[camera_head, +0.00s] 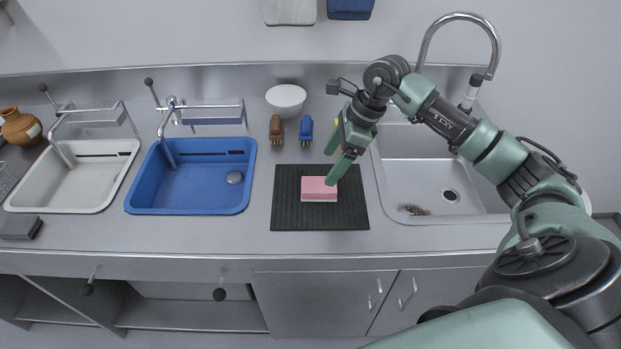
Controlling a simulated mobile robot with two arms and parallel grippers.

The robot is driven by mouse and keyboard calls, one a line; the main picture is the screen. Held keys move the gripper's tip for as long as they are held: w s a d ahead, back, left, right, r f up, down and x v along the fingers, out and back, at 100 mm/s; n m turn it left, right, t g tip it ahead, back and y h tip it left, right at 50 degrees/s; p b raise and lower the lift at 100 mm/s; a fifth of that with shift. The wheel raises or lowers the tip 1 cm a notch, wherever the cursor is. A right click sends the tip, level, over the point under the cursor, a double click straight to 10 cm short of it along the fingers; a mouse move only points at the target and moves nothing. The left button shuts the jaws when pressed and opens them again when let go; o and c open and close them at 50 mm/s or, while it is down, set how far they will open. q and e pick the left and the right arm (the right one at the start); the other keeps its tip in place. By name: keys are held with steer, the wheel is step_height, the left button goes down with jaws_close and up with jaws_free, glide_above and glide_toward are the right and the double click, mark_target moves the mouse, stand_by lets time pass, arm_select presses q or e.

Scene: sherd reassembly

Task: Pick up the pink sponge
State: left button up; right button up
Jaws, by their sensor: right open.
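The pink sponge (319,189) lies flat on a black ribbed mat (288,212) on the counter, between the blue basin and the metal sink. It has a pink top and a paler lower edge. My right gripper (333,168) is open and empty, its green fingers pointing down over the back right part of the sponge. One fingertip overlaps the sponge's right end in the picture; whether it touches cannot be told. My left gripper is not in view.
Behind the mat stand a brown brush (276,128), a blue brush (306,130) and a white bowl (286,99). A blue basin (140,185) is left, a metal sink (400,180) right. The counter in front of the mat (300,247) is clear.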

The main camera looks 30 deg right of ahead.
mark_target(319, 184)
steer(key=shift+s+a+f+p, duration=0.3)
steer(key=shift+s+a+f, duration=0.1)
steer(key=shift+f, duration=0.25)
steer(key=shift+p+x, duration=0.75)
steer(key=shift+x, duration=1.75)
steer(key=shift+w+f, duration=0.15)
steer(key=shift+w, duration=0.05)
steer(key=c, duration=1.3)
steer(key=shift+c, duration=0.7)
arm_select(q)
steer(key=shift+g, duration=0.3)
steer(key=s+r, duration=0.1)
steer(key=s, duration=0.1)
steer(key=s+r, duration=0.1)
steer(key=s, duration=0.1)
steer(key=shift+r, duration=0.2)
